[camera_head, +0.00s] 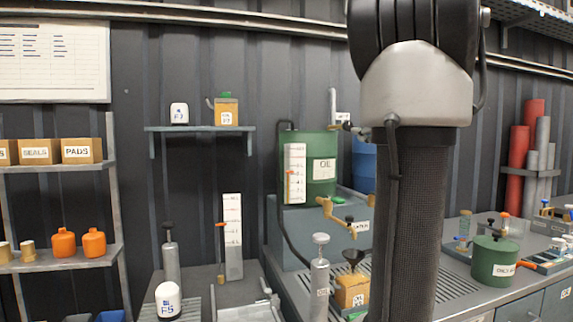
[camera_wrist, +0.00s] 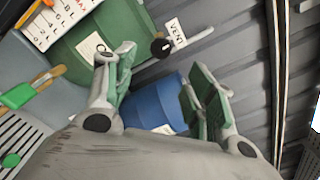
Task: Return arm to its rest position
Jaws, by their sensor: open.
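My gripper (camera_wrist: 158,80) shows in the wrist view with its two green-padded fingers spread apart and nothing between them. Beyond the fingers are the green oil drum (camera_wrist: 75,45) and the blue drum (camera_wrist: 158,103), seen at a tilt. In the head view my arm (camera_head: 410,210) rises through the right of centre, in front of the bench. It hides part of the blue drum (camera_head: 363,165) and the wall behind. My gripper is out of the head view.
The green oil drum (camera_head: 318,175) stands on a grey-blue stand behind the bench. A brass tap (camera_head: 340,212), a grey pump cylinder (camera_head: 320,280) and an orange oil can (camera_head: 352,292) are close to my arm. A green pot (camera_head: 494,262) stands to the right. A wall shelf (camera_head: 200,128) is at left.

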